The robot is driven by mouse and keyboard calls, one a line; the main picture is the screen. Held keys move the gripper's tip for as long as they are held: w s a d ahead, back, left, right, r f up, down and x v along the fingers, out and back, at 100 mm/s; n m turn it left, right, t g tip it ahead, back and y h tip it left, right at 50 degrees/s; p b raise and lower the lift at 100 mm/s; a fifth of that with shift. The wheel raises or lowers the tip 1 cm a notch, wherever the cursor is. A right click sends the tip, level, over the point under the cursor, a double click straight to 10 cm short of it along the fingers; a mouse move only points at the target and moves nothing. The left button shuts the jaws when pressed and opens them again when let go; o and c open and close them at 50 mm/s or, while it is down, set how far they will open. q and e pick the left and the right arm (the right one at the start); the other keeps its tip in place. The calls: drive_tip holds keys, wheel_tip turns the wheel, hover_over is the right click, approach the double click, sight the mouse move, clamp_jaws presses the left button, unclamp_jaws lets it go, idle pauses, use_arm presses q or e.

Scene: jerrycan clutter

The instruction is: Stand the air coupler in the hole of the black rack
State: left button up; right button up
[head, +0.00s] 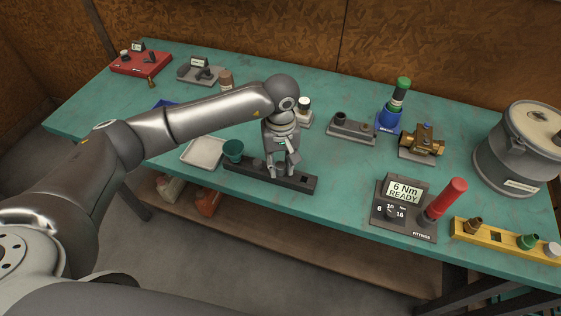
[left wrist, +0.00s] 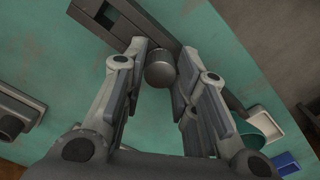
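The black rack (head: 306,184) is a long dark bar lying near the front edge of the green table. In the left wrist view the rack (left wrist: 135,22) runs diagonally, with a square hole near its upper left end. My left gripper (head: 284,172) points down over the middle of the rack. In the left wrist view its fingers (left wrist: 162,55) lie close on both sides of a grey, knurled round part, apparently the air coupler (left wrist: 160,70), and seem to touch it. Its lower end is hidden, so I cannot tell whether it is seated. My right gripper is not in view.
A green cup (head: 232,150) stands at the rack's left end, beside a pale tray (head: 203,152). A torque tester (head: 402,207) with a red-handled tool is to the right. A yellow rack (head: 505,241) and a large grey pot (head: 517,150) are further right.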

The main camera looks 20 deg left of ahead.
sight(281, 165)
use_arm(q)
drive_tip(key=o, duration=0.3)
drive_tip(key=shift+o, duration=0.2)
wheel_tip(281, 165, up, 12)
idle(0.4)
idle(0.3)
